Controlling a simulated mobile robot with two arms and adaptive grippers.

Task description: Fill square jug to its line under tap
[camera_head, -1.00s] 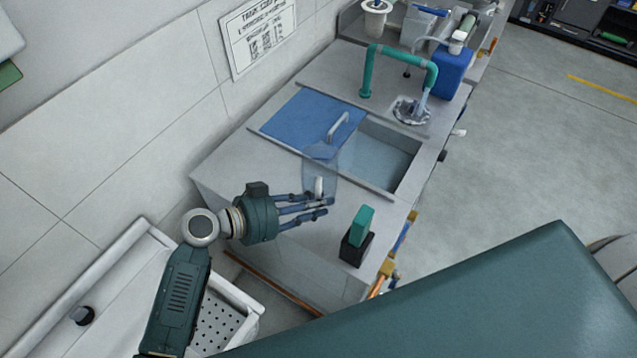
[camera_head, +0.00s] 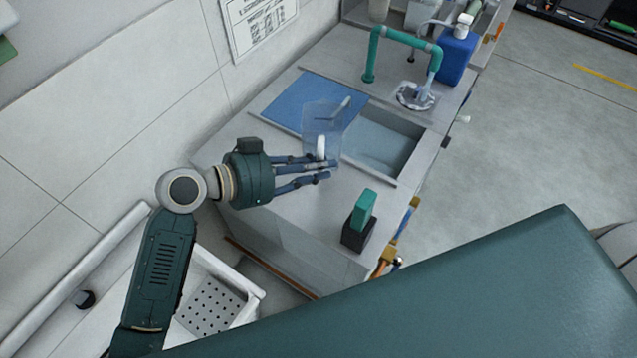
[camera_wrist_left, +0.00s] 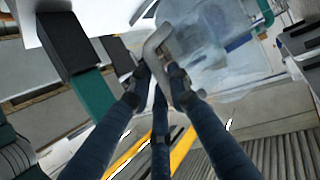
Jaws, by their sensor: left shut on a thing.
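The clear square jug (camera_head: 322,119) is in my left gripper (camera_head: 325,168), which is shut on its pale handle (camera_head: 320,148). In the head view the jug appears over the blue panel and the sink's near edge. The wrist view shows the fingers around the grey handle (camera_wrist_left: 156,48) and the see-through jug (camera_wrist_left: 215,42) beyond. I cannot make out its fill line or any water in it. The green tap (camera_head: 405,37) arches at the far end of the counter, apart from the jug. A pale stream (camera_head: 431,82) runs from its spout toward a round drain (camera_head: 415,97). My right gripper is not in view.
The open basin (camera_head: 383,142) lies beside the blue panel (camera_head: 290,98). A black block with a green top (camera_head: 362,212) stands on the near counter. A blue container (camera_head: 457,62) stands right of the tap. The wall bounds the counter's left side.

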